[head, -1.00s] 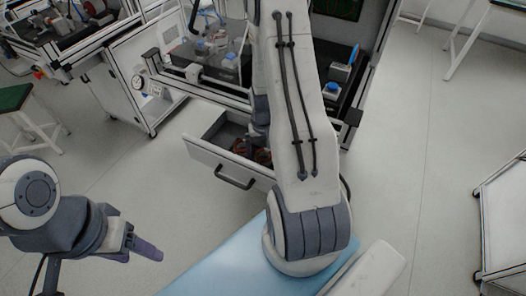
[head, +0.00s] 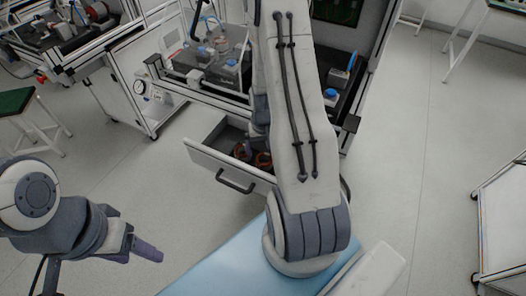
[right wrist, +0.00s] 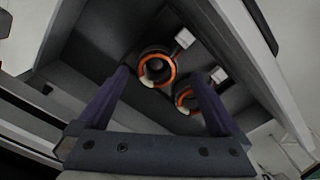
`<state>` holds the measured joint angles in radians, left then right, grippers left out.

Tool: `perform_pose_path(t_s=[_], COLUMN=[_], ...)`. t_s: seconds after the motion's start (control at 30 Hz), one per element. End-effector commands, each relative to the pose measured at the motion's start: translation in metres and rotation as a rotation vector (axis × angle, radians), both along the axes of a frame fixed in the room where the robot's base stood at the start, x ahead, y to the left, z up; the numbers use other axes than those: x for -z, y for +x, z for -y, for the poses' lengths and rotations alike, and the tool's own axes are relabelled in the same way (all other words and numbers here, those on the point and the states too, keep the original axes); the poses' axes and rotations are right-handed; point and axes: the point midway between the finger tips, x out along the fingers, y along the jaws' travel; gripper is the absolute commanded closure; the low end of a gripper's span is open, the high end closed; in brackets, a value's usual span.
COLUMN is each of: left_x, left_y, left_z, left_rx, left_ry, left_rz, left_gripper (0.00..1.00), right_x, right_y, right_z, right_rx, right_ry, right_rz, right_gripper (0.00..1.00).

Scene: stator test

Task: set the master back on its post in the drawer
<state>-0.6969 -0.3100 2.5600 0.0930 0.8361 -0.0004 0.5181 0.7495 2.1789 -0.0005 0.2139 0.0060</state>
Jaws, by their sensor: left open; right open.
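The drawer (head: 207,155) is open below the bench. Two ring-shaped parts with orange windings sit inside it; I cannot tell which is the master. In the head view my right arm covers most of that gripper. My left gripper (head: 147,250) is open and empty, away from the drawer.
The bench above the drawer carries fixtures and a blue-topped part (head: 331,93). A white tag (right wrist: 184,38) lies beside the first ring and another (right wrist: 219,75) beside the second. The drawer walls (right wrist: 262,75) bound the space. Clear floor lies left of the drawer.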

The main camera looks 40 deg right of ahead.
Motion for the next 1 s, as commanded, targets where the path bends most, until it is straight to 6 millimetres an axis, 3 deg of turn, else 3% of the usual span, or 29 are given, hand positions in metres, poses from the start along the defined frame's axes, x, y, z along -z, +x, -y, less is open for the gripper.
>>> perform_pose_path(t_s=[0.17,0.4,0.6,1.0], left_x=[-0.001,-0.002,-0.003,-0.003], left_y=[0.000,0.000,0.000,0.000], left_z=[0.000,0.000,0.000,0.000], left_rx=[0.000,0.000,0.000,0.000], left_ry=[0.000,0.000,0.000,0.000], left_rz=[0.000,0.000,0.000,0.000], left_gripper=[0.38,0.38,0.38,0.38], right_x=[-0.018,-0.066,-0.096,-0.105], right_y=[0.001,0.002,0.001,0.000], right_z=[0.001,0.001,0.000,0.000], right_rx=[0.000,0.000,0.000,0.000], right_ry=[-0.002,-0.004,-0.002,0.000], right_rz=[0.004,0.007,0.004,0.001], right_gripper=[0.00,0.00,0.00,0.00])
